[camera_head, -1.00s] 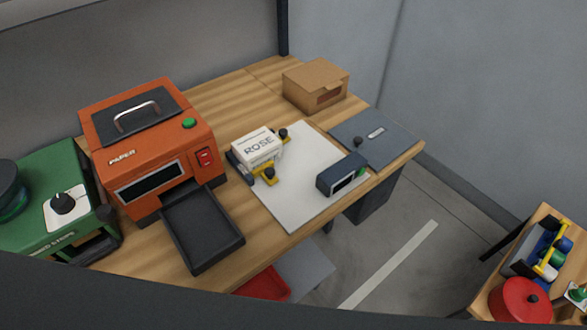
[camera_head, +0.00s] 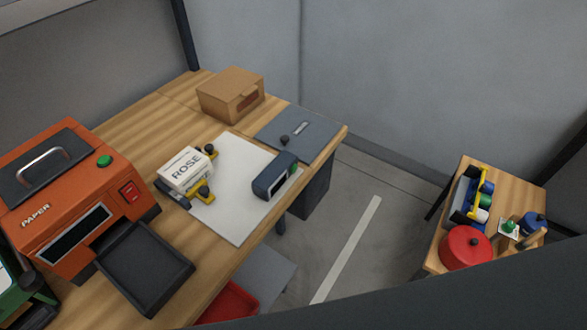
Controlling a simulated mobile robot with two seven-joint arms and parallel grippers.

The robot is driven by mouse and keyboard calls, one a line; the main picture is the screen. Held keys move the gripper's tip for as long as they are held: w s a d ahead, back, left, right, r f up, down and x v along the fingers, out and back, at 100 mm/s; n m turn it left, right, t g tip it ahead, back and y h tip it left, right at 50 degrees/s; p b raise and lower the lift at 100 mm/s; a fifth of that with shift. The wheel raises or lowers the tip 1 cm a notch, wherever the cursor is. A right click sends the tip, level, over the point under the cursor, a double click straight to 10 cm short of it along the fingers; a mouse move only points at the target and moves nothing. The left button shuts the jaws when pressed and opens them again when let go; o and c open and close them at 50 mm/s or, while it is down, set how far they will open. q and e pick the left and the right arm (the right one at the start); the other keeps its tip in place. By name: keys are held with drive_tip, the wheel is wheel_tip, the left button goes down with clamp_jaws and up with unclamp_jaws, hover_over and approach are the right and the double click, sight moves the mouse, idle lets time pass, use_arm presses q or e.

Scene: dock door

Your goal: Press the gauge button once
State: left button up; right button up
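A small dark blue-grey box (camera_head: 270,184) with a display on its front sits on the right part of a white mat (camera_head: 222,232) on the wooden bench; it looks like the gauge. A small green spot (camera_head: 293,170), apparently its button, shows at the right end of its front. A white block marked ROSE (camera_head: 186,168) sits to its left in a holder with yellow parts and black knobs. Neither of my grippers is in view, and nothing touches the box.
An orange PAPER machine (camera_head: 120,175) with a green button and a black tray (camera_head: 145,265) stands at left. A cardboard box (camera_head: 230,95) and a grey plate (camera_head: 318,128) lie behind. A side table (camera_head: 510,180) holds a red pot (camera_head: 465,250). Open floor (camera_head: 375,180) lies between.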

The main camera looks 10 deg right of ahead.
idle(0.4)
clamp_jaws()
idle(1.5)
